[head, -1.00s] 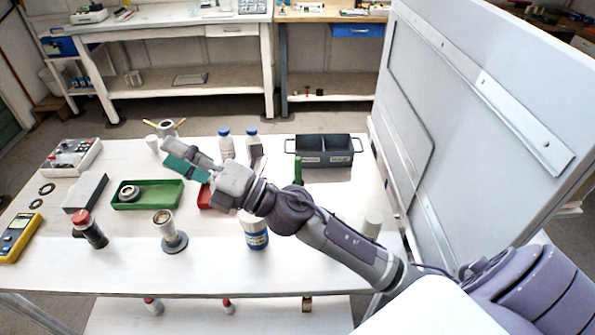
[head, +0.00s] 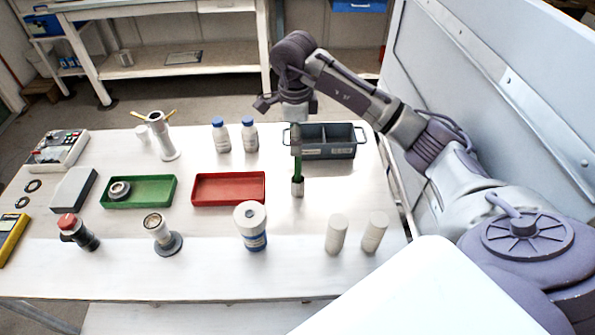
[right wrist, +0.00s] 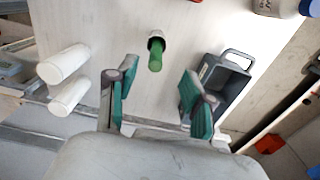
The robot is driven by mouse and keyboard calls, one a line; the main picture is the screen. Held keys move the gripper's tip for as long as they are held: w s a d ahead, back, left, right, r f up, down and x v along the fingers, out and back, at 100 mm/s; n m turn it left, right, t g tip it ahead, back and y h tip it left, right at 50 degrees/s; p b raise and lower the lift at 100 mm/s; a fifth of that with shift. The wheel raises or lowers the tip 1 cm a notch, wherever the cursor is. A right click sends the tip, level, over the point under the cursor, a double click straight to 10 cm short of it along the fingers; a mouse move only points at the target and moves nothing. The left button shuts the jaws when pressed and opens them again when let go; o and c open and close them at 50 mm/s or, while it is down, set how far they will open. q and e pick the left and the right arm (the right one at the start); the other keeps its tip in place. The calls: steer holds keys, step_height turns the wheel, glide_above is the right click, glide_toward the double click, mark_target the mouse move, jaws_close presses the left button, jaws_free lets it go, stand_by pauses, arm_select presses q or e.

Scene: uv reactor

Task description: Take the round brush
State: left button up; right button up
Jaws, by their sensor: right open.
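The round brush (head: 298,170) appears to be the upright green-handled piece standing in a small grey-white holder in front of the grey bin. In the right wrist view, its green handle (right wrist: 156,54) points towards the camera, beyond the fingers and roughly centred between them. My right gripper (head: 296,140) points down over the brush in the head view and hides part of its upper end. In the right wrist view, the right gripper (right wrist: 156,92) is open, with nothing between its teal pads. My left gripper is not in view.
The grey two-part bin (head: 330,152) stands close behind the brush. Two white cylinders (head: 337,234) stand in front and to the right. A red tray (head: 229,204) and a white-blue jar (head: 250,240) are to the left. A large grey panel (head: 480,100) bounds the right side.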

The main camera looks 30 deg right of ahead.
mark_target(298, 171)
step_height(298, 171, down, 5)
steer(key=shift+f+p, duration=0.15)
steer(key=shift+p, duration=0.35)
steer(key=f+p, duration=0.1)
steer(key=f, duration=0.2)
steer(key=f+p, duration=0.1)
steer(key=shift+s+d+f+p, duration=0.1)
steer(key=shift+s+f+p, duration=0.25)
steer(key=shift+s, duration=0.05)
steer(key=shift+w+f, duration=0.1)
steer(key=shift+f, duration=0.3)
steer(key=shift+c, duration=0.4)
jaws_close()
